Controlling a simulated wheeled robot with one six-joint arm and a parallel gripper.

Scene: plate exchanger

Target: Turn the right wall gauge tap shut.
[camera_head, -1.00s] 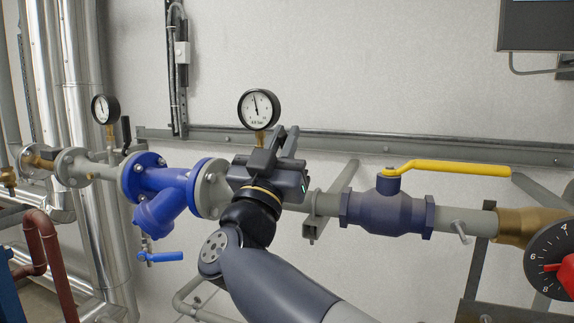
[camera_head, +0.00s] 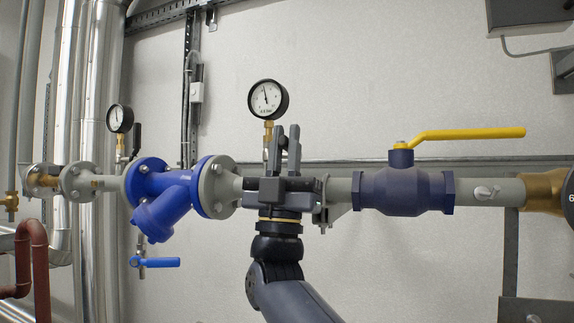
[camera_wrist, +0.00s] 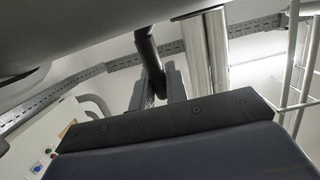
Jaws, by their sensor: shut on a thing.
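The right wall gauge (camera_head: 268,100) is a round white dial with a black rim on a brass stem (camera_head: 268,132), above the grey pipe. My gripper (camera_head: 284,140) stands upright in front of the pipe, with its fingers pointing up just right of the stem. In the wrist view, my gripper (camera_wrist: 157,88) is shut on a dark bar, the tap lever (camera_wrist: 148,48), which runs between the fingers. In the head view the fingers hide most of the lever and the tap body, so I cannot tell the lever's exact angle there.
To the left are a blue strainer (camera_head: 165,195), a second gauge (camera_head: 119,119) with an upright black lever (camera_head: 137,138), and a blue-handled drain tap (camera_head: 160,262). To the right is a ball valve (camera_head: 402,185) with a yellow lever (camera_head: 470,133).

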